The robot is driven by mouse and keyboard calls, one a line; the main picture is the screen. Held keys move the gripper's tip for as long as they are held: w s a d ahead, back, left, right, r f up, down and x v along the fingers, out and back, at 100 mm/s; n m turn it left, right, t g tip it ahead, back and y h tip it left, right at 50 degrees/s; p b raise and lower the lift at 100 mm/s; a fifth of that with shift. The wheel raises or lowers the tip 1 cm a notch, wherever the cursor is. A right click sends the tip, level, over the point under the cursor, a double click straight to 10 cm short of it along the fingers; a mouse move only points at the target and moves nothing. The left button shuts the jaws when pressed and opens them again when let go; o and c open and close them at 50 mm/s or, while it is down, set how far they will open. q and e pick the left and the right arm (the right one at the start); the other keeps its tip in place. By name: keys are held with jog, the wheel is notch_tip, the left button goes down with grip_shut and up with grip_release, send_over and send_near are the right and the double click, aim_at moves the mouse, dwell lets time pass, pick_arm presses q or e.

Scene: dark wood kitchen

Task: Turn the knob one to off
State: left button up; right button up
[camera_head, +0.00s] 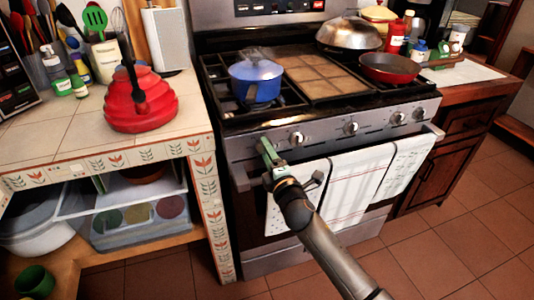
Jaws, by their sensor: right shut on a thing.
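The stove's front panel (325,131) carries a row of round silver knobs, including one (296,138) just right of my gripper and another (350,128) farther right. My right gripper (265,147) reaches in from the lower right and is at the left end of this row. It is shut on a knob there, which its green-grey fingers mostly hide. I cannot read the knob's setting. My left gripper is not in view.
White towels (345,185) hang on the oven handle just right of and below my gripper. A blue pot (256,80) and a red pan (390,68) stand on the stove. A red kettle (140,105) sits on the tiled counter (80,133) at left. The floor in front is clear.

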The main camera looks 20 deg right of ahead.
jog(key=shift+m, duration=0.4)
jog(key=o, duration=1.4)
jog(key=shift+c, duration=0.2)
jog(key=shift+s, duration=0.15)
jog(key=s+p, duration=0.1)
jog(key=s, duration=1.1)
jog(key=shift+s+d, duration=0.15)
jog(key=shift+d, duration=0.1)
